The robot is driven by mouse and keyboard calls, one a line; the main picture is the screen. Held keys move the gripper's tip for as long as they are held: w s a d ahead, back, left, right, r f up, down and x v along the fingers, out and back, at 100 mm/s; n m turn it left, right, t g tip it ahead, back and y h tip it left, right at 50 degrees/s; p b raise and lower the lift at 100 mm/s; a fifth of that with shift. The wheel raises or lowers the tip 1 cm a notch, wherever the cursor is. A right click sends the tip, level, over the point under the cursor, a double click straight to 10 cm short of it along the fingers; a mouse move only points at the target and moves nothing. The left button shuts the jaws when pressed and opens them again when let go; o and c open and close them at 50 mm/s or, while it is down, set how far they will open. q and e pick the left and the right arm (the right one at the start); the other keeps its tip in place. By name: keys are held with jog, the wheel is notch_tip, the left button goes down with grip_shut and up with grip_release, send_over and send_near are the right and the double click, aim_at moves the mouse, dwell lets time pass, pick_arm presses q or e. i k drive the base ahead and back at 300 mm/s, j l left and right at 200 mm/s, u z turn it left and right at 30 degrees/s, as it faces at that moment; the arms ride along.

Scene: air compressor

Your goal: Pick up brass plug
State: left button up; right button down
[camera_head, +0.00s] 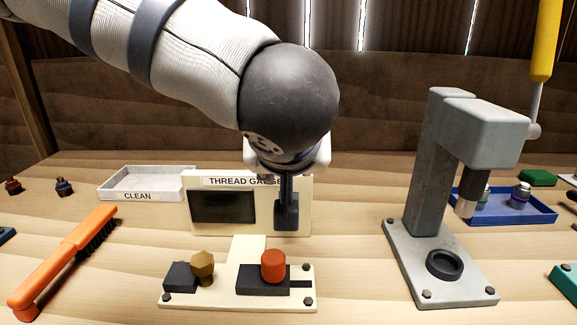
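A brass plug (202,263) with a faceted head stands beside a dark block at the left of the cream thread gauge base (235,298). Its lower part is partly hidden. My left gripper (287,222) comes down from the upper left, in front of the gauge's panel. It is up and to the right of the brass plug, apart from it. Its dark fingers overlap in this view, so I cannot tell whether they are open or shut. I see nothing held. My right gripper is not in view.
A red cap (274,265) sits on the gauge's right dark block. An orange brush (65,262) lies at left, near a white CLEAN tray (147,183). A grey press (427,185) stands at right, with a blue tray (545,214) behind it.

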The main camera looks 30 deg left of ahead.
aim_at(202, 263)
jog(key=k+l, duration=0.8)
